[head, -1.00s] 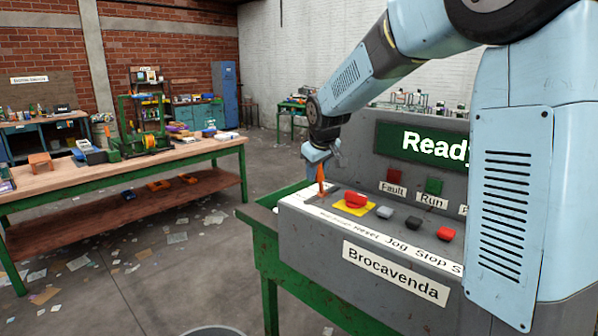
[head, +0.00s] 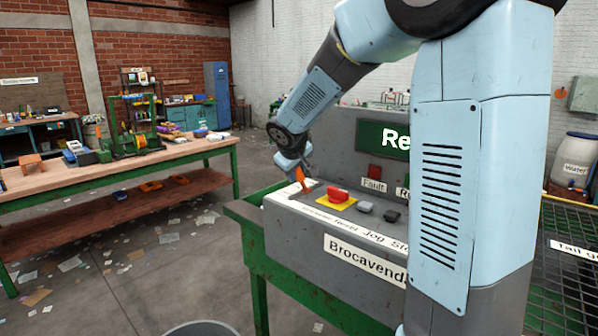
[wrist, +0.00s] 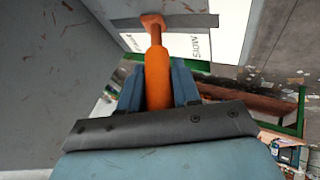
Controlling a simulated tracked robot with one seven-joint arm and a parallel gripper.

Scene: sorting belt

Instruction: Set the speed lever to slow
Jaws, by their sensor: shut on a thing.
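The orange speed lever (head: 301,178) stands at the left end of the grey control panel (head: 284,247). In the wrist view the orange lever (wrist: 157,75) runs up between the two blue fingers, and its lower end meets a grey slot plate over a white label reading "SLOW" (wrist: 200,45). My gripper (head: 296,165) is shut on the lever; it also shows in the wrist view (wrist: 158,88). In the head view the lever leans to the left at its top. The lever's exact setting along its slot cannot be told.
Beside the lever are a red knob on a yellow plate (head: 337,196), a grey button (head: 365,207) and a dark button (head: 391,215). A display (head: 384,140) stands behind. A long workbench (head: 120,165) is at left, with open floor between.

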